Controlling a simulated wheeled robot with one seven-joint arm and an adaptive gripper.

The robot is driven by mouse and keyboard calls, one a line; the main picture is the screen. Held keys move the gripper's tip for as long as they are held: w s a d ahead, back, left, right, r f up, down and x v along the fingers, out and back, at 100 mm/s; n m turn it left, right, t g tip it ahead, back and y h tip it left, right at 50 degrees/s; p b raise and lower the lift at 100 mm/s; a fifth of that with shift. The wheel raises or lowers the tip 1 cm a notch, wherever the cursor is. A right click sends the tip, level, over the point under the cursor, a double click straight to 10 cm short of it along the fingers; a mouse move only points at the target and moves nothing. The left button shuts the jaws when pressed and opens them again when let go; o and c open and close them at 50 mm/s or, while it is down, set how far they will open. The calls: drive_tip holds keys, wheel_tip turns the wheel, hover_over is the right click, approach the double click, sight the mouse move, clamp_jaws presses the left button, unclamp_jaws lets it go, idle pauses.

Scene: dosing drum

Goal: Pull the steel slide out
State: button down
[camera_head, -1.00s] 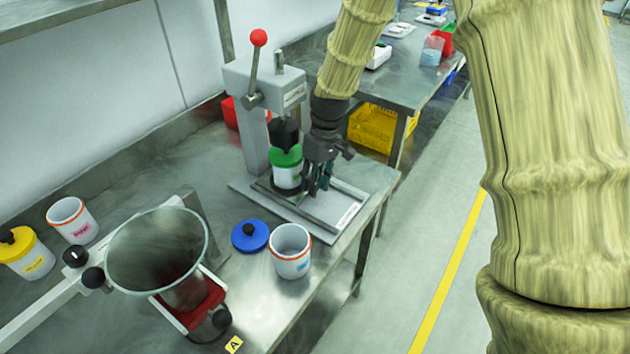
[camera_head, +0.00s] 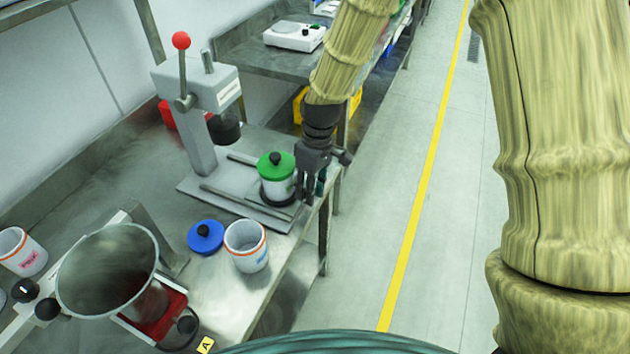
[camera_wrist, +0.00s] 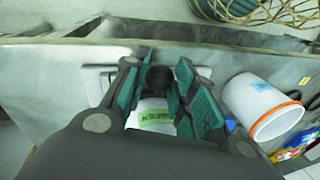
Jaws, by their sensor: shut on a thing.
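The steel slide (camera_head: 270,204) sits between the rails of the grey press base, pulled toward the table's front edge. A white jar with a green lid (camera_head: 276,165) stands upright on it, clear of the black press head (camera_head: 224,130). My gripper (camera_head: 308,196) is at the slide's front end, beside the jar. In the wrist view its teal-padded fingers (camera_wrist: 157,80) close around a black ball knob (camera_wrist: 159,77), which appears to be the slide's handle. The fingers partly hide the slide's front.
The press (camera_head: 195,95) has a red-knobbed lever. A blue lid (camera_head: 206,237), an open white jar (camera_head: 246,247) and a large metal drum (camera_head: 108,270) stand in front-left. A pink-labelled jar (camera_head: 22,252) is at far left. The aisle floor (camera_head: 385,200) is clear.

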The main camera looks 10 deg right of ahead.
drive_tip(key=shift+s+d, duration=0.1)
drive_tip(key=shift+d, duration=0.05)
drive_tip(key=c, duration=1.1)
unclamp_jaws()
drive_tip(key=shift+s+d, duration=0.1)
drive_tip(key=shift+d, duration=0.05)
drive_tip(key=shift+c, duration=0.2)
wheel_tip(320, 180, up, 12)
drive_tip(key=w+d, duration=0.1)
drive_tip(key=shift+w+d+f, duration=0.15)
drive_tip(key=shift+w+d, duration=0.15)
